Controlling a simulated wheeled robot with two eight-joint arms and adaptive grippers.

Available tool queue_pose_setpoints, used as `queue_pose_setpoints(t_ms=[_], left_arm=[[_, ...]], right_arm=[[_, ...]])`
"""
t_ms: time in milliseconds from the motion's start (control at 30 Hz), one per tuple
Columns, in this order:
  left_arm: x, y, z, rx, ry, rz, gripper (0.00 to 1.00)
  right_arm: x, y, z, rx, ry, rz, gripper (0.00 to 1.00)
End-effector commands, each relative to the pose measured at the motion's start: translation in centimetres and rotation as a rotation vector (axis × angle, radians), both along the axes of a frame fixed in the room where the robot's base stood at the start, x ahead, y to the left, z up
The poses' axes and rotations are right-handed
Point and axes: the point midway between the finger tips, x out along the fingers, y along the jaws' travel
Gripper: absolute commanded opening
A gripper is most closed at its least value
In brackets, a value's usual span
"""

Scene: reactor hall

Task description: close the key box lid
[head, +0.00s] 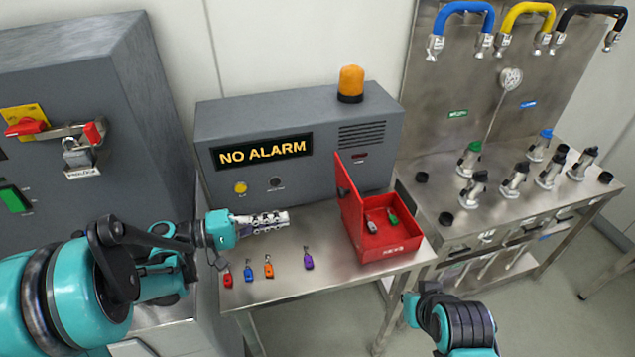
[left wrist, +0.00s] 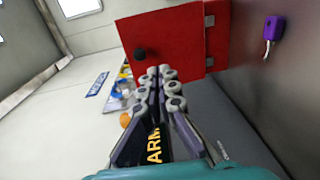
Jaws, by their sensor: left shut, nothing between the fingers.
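The red key box (head: 391,243) stands at the right end of the steel table. Its red lid (head: 349,197) is open and stands up at the box's left side. Two key tags, one grey and one green (head: 391,216), lie inside. My left gripper (head: 286,217) is shut and empty, left of the lid and apart from it, pointing toward it. In the left wrist view the lid (left wrist: 165,42) with its black knob (left wrist: 140,54) is beyond the shut fingers (left wrist: 160,72). Part of my right arm shows at the lower right; its fingertips do not show.
Red, blue, orange and purple key tags (head: 308,262) lie along the table front (head: 285,290). The grey alarm cabinet (head: 225,125) with an orange beacon (head: 350,84) stands behind. A steel bench with valves (head: 470,160) is at right.

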Motion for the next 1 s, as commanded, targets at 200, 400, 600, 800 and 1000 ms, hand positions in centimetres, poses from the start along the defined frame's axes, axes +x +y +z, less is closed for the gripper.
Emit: queue_pose_setpoints(t_ms=[200, 400, 600, 800, 1000], left_arm=[[0.2, 1.9, 1.7, -0.134, -0.060, -0.026, 0.00], [0.7, 0.0, 1.8, -0.142, -0.063, -0.032, 0.00], [2.0, -4.0, 2.1, -0.140, -0.064, -0.033, 0.00], [3.2, -7.9, 2.5, -0.141, -0.063, -0.032, 0.00], [4.1, -10.4, 2.8, -0.140, -0.063, -0.030, 0.00]], right_arm=[[0.0, 0.0, 0.9, 0.000, 0.000, 0.000, 0.00], [0.0, 0.0, 0.5, 0.000, 0.000, 0.000, 0.00], [0.0, 0.0, -0.3, 0.000, 0.000, 0.000, 0.00], [0.0, 0.0, -1.0, 0.000, 0.000, 0.000, 0.00], [0.0, 0.0, -1.6, 0.000, 0.000, 0.000, 0.00]])
